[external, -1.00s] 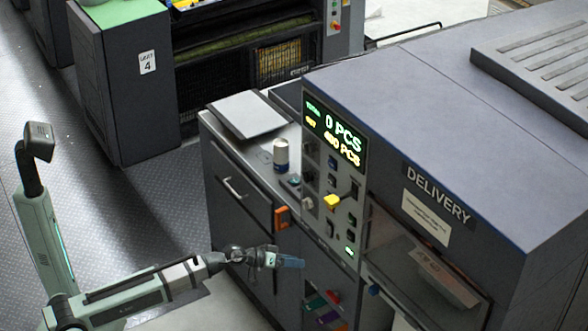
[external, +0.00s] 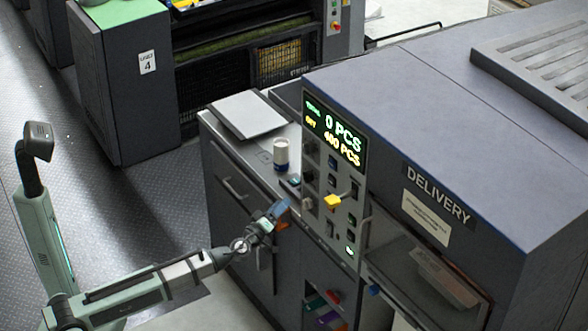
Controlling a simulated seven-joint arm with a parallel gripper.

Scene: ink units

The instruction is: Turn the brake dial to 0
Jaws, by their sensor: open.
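The control panel (external: 341,178) is on the front of the delivery unit, under a lit display (external: 335,135) reading 0 PCS and 400 PCS. It carries small dark knobs and switches and a yellow handle (external: 333,202). A knob (external: 308,203) sits at the panel's lower left. Which control is the brake dial, and its setting, I cannot tell at this size. My gripper (external: 279,210) is in front of the cabinet, left of the panel and apart from the knobs. Its fingers are open and nothing shows between them.
A drawer handle (external: 232,188) juts out from the cabinet (external: 222,160). A shelf opening with coloured items (external: 324,310) is below the panel.

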